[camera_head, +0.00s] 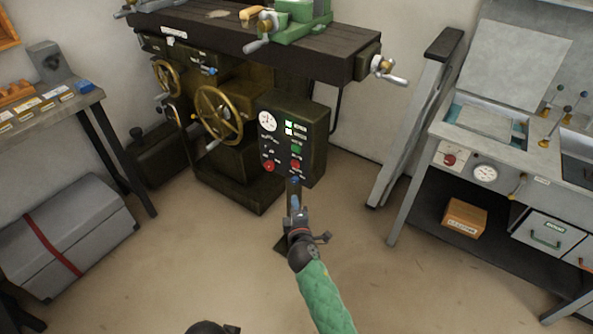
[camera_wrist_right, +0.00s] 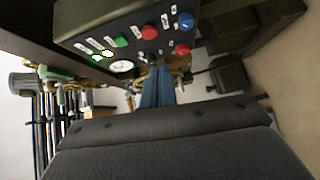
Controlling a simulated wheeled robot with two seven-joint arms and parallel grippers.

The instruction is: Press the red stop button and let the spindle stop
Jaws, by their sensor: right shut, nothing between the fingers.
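The machine's dark control panel (camera_head: 312,140) carries a green button (camera_head: 296,149) with a red button (camera_head: 295,165) below it. A second red button (camera_head: 268,165) sits lower left, under the gauge (camera_head: 267,121). In the right wrist view the two red buttons (camera_wrist_right: 149,32) (camera_wrist_right: 181,50) show beside a blue one (camera_wrist_right: 186,20). Their labels are too small to read, so I cannot tell which is the stop. My right gripper (camera_head: 294,184) is shut and empty, its blue fingers (camera_wrist_right: 158,88) pointing at the panel's lower part. Contact cannot be told.
Brass handwheels (camera_head: 219,115) stick out left of the panel. A worktable (camera_head: 190,28) with a green vise (camera_head: 300,22) lies above. A grey bench (camera_head: 440,130) stands at right, a grey chest (camera_head: 65,235) at left. The floor in front is mostly clear.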

